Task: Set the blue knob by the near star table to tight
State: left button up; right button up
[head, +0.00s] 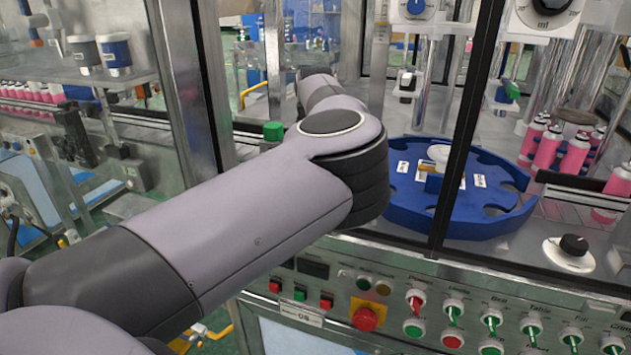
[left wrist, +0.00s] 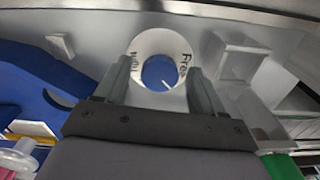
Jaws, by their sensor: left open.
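The blue knob (left wrist: 158,70) shows in the left wrist view, on a white round dial plate. The word Free is on the right of the dial and a partly covered word is on the left. The knob's white pointer line slants toward the lower right of that picture. My left gripper (left wrist: 160,76) is open, one finger on each side of the knob; I cannot tell whether they touch it. In the head view my left arm reaches in from the left and its gripper is hidden. The blue star table (head: 405,205) stands right of my arm. My right gripper is not in view.
A clear guard with a dark metal post (head: 467,130) stands over the star table. A control panel (head: 400,310) with several knobs and a red button lies in front. Pink cans (head: 548,150) stand at the right. A black knob (head: 573,245) sits at the lower right.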

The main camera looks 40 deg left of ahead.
pick_arm(q)
jog(key=c, duration=1.1)
jog(key=shift+o, duration=0.2)
jog(key=shift+m, duration=0.4)
jog(key=m, duration=0.3)
jog(key=shift+a+m+p, duration=0.1)
jog(key=shift+m+p, duration=0.2)
jog(key=m, duration=0.4)
jog(key=shift+a+m, duration=0.1)
jog(key=shift+m, duration=0.2)
jog(key=m, duration=0.4)
jog(key=shift+w+m, duration=0.15)
jog(key=shift+m, duration=2.25)
